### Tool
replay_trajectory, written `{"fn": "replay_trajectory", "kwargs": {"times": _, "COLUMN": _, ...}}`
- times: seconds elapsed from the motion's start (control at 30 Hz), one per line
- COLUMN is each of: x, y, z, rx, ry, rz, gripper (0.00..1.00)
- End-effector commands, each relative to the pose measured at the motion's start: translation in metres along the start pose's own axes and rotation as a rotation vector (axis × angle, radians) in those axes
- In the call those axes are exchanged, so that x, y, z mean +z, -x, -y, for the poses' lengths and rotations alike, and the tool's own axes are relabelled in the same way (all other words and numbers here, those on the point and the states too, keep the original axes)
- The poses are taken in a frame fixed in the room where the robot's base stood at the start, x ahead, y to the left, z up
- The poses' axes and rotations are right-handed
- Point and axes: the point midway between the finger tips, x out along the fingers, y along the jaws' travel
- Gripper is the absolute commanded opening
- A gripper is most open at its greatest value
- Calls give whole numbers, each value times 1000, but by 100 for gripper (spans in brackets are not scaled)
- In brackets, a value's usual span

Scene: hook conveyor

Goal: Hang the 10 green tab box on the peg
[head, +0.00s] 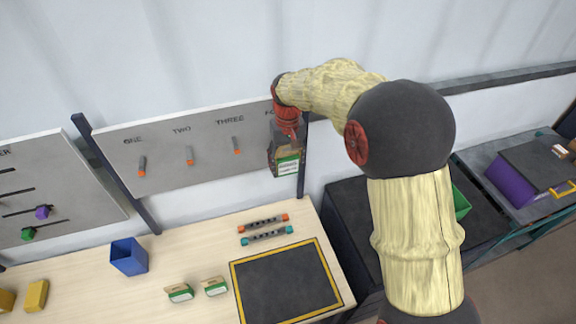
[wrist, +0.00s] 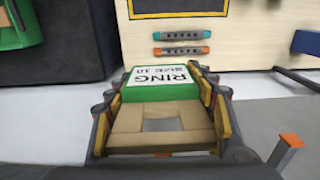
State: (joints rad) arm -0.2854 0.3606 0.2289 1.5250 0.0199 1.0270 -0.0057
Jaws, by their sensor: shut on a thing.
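My gripper (head: 285,150) is raised in front of the grey peg board, at its right end, and shut on a green and white box with a brown cardboard tab (head: 288,163). In the wrist view the box (wrist: 160,83) sits between the fingers, its label reading RING and 10 upside down; the tab has a square hole. Orange-tipped pegs stand under ONE (head: 142,166), TWO (head: 190,155) and THREE (head: 236,145). My gripper covers the area under the partly hidden fourth label. An orange-tipped peg (wrist: 290,142) shows right of the gripper in the wrist view, apart from the box.
Two similar green boxes (head: 180,293) (head: 215,286) lie on the wooden table. A second board (head: 45,190) stands at left.

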Motion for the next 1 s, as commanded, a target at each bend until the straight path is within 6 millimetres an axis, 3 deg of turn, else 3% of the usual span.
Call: {"fn": "replay_trajectory", "kwargs": {"times": 1.0, "x": -56, "y": -3, "z": 0, "rx": 0, "ry": 0, "rz": -1, "gripper": 28}}
